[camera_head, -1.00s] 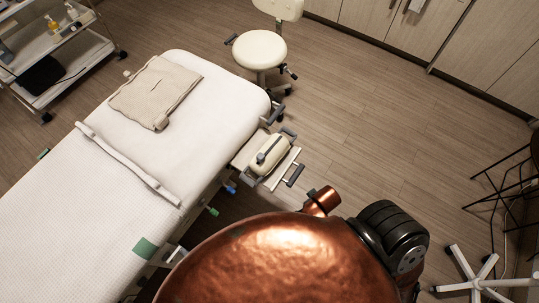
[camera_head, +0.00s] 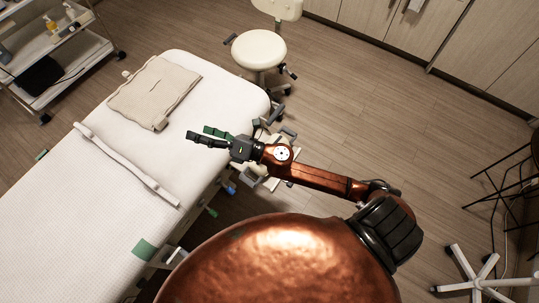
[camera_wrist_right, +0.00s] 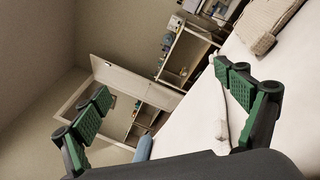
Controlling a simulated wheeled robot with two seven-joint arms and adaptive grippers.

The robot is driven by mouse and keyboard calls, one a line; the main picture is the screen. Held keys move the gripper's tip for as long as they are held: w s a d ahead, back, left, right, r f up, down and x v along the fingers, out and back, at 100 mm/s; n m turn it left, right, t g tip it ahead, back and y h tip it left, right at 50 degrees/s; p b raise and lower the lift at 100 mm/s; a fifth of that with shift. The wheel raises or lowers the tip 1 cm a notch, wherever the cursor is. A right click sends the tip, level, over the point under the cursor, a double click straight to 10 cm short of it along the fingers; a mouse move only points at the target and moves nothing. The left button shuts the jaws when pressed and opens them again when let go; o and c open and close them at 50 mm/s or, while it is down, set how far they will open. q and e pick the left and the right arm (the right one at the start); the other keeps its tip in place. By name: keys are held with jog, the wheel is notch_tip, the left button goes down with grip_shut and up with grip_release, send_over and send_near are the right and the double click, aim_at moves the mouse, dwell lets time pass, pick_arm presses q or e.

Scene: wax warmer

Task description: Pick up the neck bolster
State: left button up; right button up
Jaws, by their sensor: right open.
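My right gripper (camera_head: 202,133) is open and empty above the near side of the white treatment bed (camera_head: 60,210). Its green-padded fingers spread wide in the right wrist view (camera_wrist_right: 163,83). A pale blue roll (camera_wrist_right: 144,148), which looks like the neck bolster, shows low in the right wrist view, by the bed's edge and between the fingers, well beyond them. Its lower part is hidden by my gripper. I do not see it in the head view. My left gripper is not in view.
A folded beige towel (camera_head: 152,92) and a long white strip (camera_head: 128,163) lie on the bed. My right arm partly covers a side tray with a cream device. A stool (camera_head: 259,49) and trolley (camera_head: 45,65) stand beyond.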

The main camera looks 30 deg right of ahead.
jog(key=s+a+f+n+g+y, duration=0.2)
jog(key=s+a+f+n+g, duration=0.2)
jog(key=a+f+n+g, duration=0.65)
jog(key=s+d+f+n+g+h, duration=0.2)
jog(key=d+f+n+h, duration=0.2)
jog(key=d+f+n, duration=0.5)
jog(key=d+f+n+h, duration=0.1)
jog(key=d+h, duration=0.2)
jog(key=d, duration=0.5)
jog(key=w+d+f+n+g+h, duration=0.1)
jog(key=d+f+n+h, duration=0.1)
jog(key=d, duration=0.6)
jog(key=d+f+n+g+h, duration=0.1)
jog(key=d+h, duration=0.3)
jog(key=d, duration=0.4)
jog(key=shift+w+d+f+n+g+h, duration=0.1)
jog(key=shift+f+n+g+h, duration=0.1)
jog(key=shift+f, duration=0.1)
jog(key=shift+w+d+f+n+g+h, duration=0.1)
jog(key=shift+f+n+h, duration=0.05)
jog(key=shift+f+h, duration=0.1)
jog(key=shift+d+f, duration=0.15)
jog(key=shift+f, duration=0.45)
jog(key=shift+d+f, duration=0.15)
jog(key=shift+f, duration=0.45)
jog(key=f, duration=0.1)
jog(key=f+b, duration=0.1)
jog(key=f, duration=0.3)
jog(key=shift+w+a+f, duration=0.15)
jog(key=shift+a, duration=0.1)
